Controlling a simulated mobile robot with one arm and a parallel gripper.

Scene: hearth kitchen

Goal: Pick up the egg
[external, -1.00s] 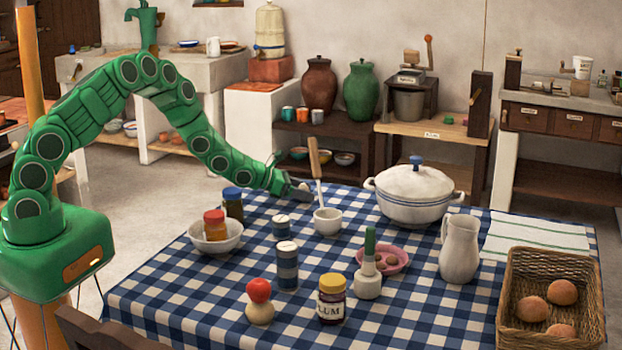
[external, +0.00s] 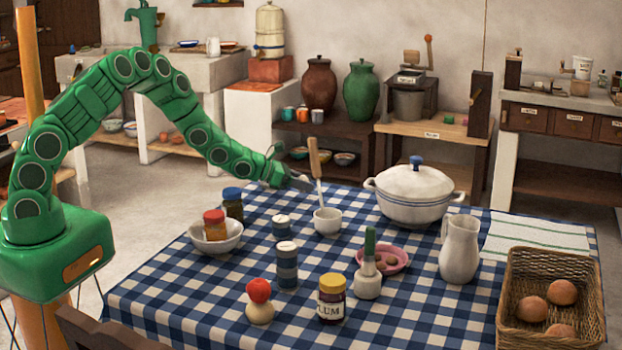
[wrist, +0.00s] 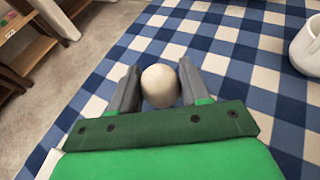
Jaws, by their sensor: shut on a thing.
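The egg (wrist: 160,86) is pale and round in the wrist view. It sits between the two grey fingers of my gripper (wrist: 158,88), which are shut on it from both sides. In the external view my gripper (external: 301,184) is over the far left edge of the checked table, left of the white pot with the wooden-handled tool. The egg cannot be made out clearly there. The wrist view shows the checked cloth (wrist: 220,32) beneath the egg; how high the egg is above it is hard to tell.
The small white pot (external: 327,225), with an upright handle (external: 314,160), stands close to the right of my gripper. A lidded tureen (external: 415,205) is farther right. A bowl with a jar (external: 216,245) and a dark blue-lidded jar (external: 233,204) stand nearer left.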

